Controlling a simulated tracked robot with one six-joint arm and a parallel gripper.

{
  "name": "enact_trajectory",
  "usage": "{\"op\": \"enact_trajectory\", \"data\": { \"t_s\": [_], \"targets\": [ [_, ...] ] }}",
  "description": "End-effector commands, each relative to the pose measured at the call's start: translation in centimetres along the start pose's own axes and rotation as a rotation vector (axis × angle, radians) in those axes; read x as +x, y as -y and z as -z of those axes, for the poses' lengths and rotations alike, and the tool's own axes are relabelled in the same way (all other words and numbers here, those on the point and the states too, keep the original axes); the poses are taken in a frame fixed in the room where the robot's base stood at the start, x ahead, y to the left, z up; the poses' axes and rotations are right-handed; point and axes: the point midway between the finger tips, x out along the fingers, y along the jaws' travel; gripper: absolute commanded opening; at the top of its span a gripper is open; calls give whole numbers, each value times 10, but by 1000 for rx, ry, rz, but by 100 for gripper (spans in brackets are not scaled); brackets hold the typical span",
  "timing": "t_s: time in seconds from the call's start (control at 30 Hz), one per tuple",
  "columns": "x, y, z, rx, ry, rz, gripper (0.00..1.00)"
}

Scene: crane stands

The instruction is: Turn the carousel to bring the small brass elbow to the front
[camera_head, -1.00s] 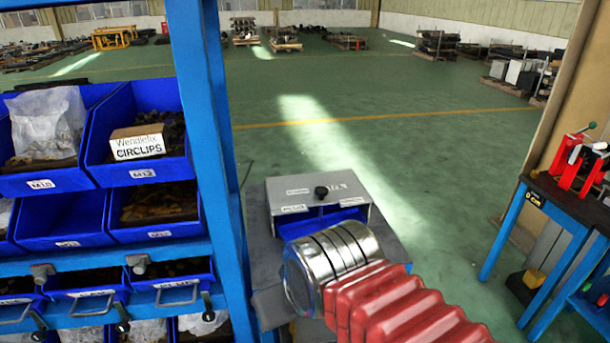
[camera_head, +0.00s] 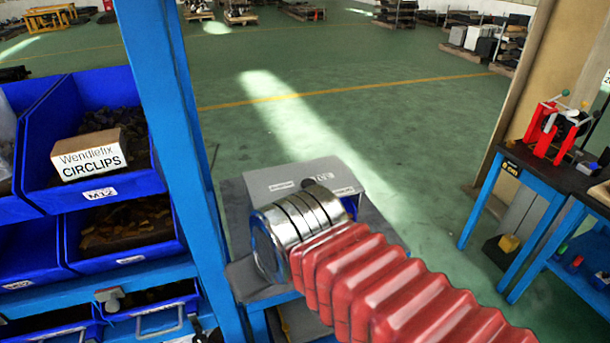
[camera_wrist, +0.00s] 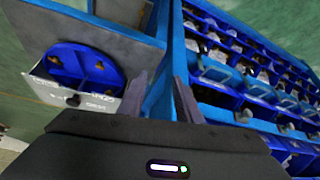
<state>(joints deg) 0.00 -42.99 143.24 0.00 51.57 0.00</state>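The carousel shows in the wrist view as a round blue tray (camera_wrist: 88,56), partly under a pale labelled housing (camera_wrist: 75,97) with a dark knob. A few small brownish spots show on the tray; I cannot tell whether one is the small brass elbow. In the head view the grey housing (camera_head: 280,180) stands on a grey bench beyond my arm, which hides its front and the tray. My gripper (camera_wrist: 160,82) is open and empty in the wrist view, right of the carousel and apart from it. Its fingers are hidden in the head view.
A blue rack post (camera_head: 170,130) stands close left of the bench. Blue bins (camera_head: 110,235) fill the rack, one with a Circlips box (camera_head: 92,155). A dark-topped blue table (camera_head: 520,175) with red tools stands right. Green floor between is open.

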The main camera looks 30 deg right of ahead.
Motion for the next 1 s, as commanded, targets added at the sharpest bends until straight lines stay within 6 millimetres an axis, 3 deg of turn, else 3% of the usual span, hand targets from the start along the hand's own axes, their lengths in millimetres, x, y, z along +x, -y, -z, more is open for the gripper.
{"op": "enact_trajectory", "data": {
  "t_s": [0.07, 0.37, 0.7, 1.0],
  "targets": [
    [0, 0, 0, 0, 0, 0, 31],
    [-6, -8, 17, 4, 22, -10, 50],
    [-23, -43, 87, 20, 121, -43, 50],
    [-27, -84, 148, 35, 218, -59, 50]
  ]
}}
